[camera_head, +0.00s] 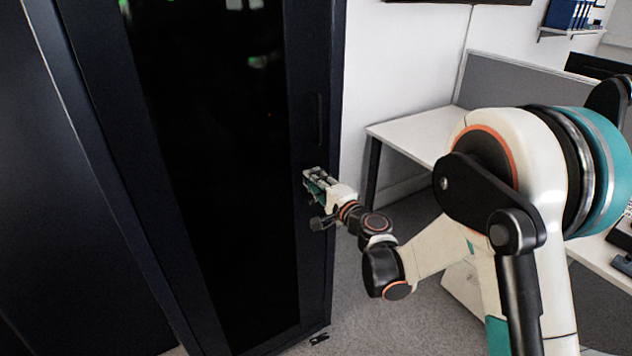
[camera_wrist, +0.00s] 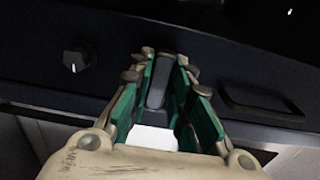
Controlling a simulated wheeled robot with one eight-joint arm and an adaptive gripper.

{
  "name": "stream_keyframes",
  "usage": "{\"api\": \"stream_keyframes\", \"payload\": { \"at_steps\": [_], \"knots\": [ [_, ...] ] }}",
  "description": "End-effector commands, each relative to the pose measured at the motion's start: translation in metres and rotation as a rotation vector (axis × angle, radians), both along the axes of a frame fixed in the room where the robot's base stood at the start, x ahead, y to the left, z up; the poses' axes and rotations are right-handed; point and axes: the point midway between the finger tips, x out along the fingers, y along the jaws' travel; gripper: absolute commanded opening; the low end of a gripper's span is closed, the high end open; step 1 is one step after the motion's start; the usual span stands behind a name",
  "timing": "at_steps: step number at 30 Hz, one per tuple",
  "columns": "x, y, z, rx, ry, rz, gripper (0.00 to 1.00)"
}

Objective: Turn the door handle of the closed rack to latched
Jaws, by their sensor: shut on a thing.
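The dark rack (camera_head: 312,60) stands with its door closed; the door has a black glass panel (camera_head: 220,150) and a dark frame on its right side. My gripper (camera_head: 314,180) is at this frame, about halfway up in the head view, and covers the handle there. In the wrist view, the grey door handle (camera_wrist: 160,78) is a short bar between the green pads of my gripper (camera_wrist: 165,64). The bar lies across the frame strip. The pads are closed around it, with its outer end partly hidden. I cannot tell the exact handle angle.
A recessed pull (camera_head: 319,119) sits on the frame above my gripper; it also shows in the wrist view (camera_wrist: 262,102). A small dark knob (camera_wrist: 76,57) is on the other side of the handle. A white desk (camera_head: 412,130) stands right of the rack, with grey floor between.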

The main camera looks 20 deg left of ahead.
Motion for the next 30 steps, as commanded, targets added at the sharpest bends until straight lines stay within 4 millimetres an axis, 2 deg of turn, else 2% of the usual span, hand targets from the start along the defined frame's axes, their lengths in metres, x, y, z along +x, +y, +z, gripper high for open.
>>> {"api": "stream_keyframes", "payload": {
  "at_steps": [16,17,19,30],
  "knots": [
    [-0.0008,0.0007,-0.0006,-0.019,-0.021,0.002,0.0],
    [-0.0008,0.0007,-0.0006,-0.019,-0.021,0.002,0.2],
    [-0.0008,0.0007,-0.0006,-0.018,-0.021,0.002,0.36],
    [-0.0013,-0.0012,-0.0003,-0.017,-0.02,0.001,0.38]
  ]
}}
